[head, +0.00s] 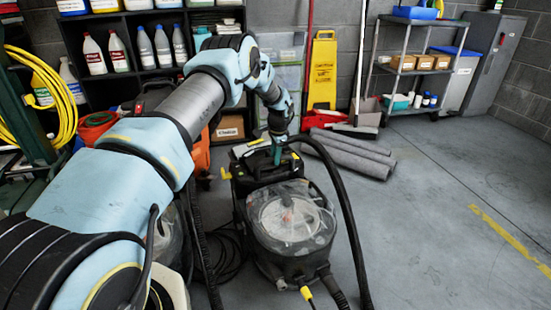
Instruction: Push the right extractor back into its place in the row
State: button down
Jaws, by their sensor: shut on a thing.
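The right extractor (293,238) is a black machine with a clear domed lid, standing on the floor at the middle. Its dome end points toward me, and its taller black back end faces the shelves. My gripper (277,155) reaches down to the top of that back end and is shut on it, apparently at the handle; the fingertips are small and the exact grip is hard to see. Another extractor (168,245) stands to the left, mostly hidden behind my arm. The right extractor stands farther right, with a gap between the two.
A black hose (347,215) arches along the right extractor's right side. Cables lie on the floor to its left. Rolled grey mats (352,152) and a dustpan (366,115) lie behind it. A yellow wet-floor sign (322,72) leans at the back. Floor at right is clear.

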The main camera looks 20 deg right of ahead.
jog(key=shift+w+r, duration=0.15)
jog(key=shift+w, duration=0.25)
jog(key=c, duration=1)
grip_release()
jog(key=o, duration=0.4)
jog(key=shift+s, duration=0.1)
jog(key=r, duration=0.3)
jog(key=s+r, duration=0.1)
jog(key=r, duration=0.3)
jog(key=s+r+p, duration=0.1)
jog(key=r, duration=0.2)
jog(key=shift+s+r, duration=0.1)
jog(key=shift+r, duration=0.1)
